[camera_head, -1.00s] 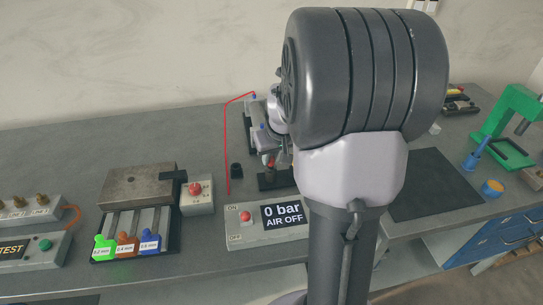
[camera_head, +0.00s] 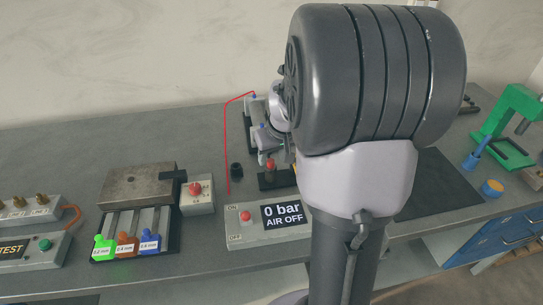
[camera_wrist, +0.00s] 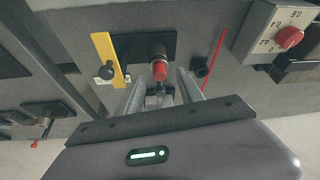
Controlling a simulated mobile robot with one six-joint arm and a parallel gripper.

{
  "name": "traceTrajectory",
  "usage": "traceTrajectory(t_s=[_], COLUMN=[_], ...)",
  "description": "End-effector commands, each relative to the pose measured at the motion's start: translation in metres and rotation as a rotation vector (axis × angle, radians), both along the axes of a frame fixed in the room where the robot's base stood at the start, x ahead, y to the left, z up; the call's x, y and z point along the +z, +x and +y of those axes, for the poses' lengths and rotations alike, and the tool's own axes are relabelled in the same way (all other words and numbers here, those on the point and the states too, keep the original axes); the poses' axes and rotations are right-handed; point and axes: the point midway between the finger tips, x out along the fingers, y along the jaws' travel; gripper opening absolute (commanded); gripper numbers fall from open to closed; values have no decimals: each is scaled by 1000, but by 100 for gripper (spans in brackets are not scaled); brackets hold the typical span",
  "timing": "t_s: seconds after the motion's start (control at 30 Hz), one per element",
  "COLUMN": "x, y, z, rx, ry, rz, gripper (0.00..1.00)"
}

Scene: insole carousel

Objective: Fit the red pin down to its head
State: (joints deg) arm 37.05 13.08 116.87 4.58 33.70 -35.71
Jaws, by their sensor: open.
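The red pin (camera_wrist: 160,71) shows in the wrist view with its red top towards me. It stands at a dark round holder on a black plate (camera_wrist: 140,40); how deep it sits I cannot tell. In the head view the red pin (camera_head: 270,164) stands upright on the black plate (camera_head: 268,180), left of my arm. My gripper (camera_wrist: 160,80) is open, its two fingers either side of the pin's line of sight, with a visible gap. I cannot tell whether the pin lies between the fingertips in depth. My arm hides most of the gripper in the head view.
A small black cylinder (camera_wrist: 200,67) and a red line (camera_wrist: 214,57) are on the other side. The air box (camera_head: 267,228) reads 0 bar, AIR OFF. A dark mat (camera_head: 438,183) lies clear at right.

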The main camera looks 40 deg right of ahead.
Motion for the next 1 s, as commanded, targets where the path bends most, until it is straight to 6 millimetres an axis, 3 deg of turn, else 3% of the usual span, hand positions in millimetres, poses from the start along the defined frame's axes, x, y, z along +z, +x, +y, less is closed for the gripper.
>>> traceTrajectory(t_s=[0.03, 0.2, 0.4, 0.6, 1.0], x=[20, 74, 123, 141, 141], y=[-4, -25, -45, -54, -54], z=[1, 8, 16, 19, 20], rx=[-1, -1, 0, 0, 1], ry=[-3, -4, -3, -1, -2], rz=[-3, -4, -3, -1, 0], gripper=[44, 44, 44, 44, 44])
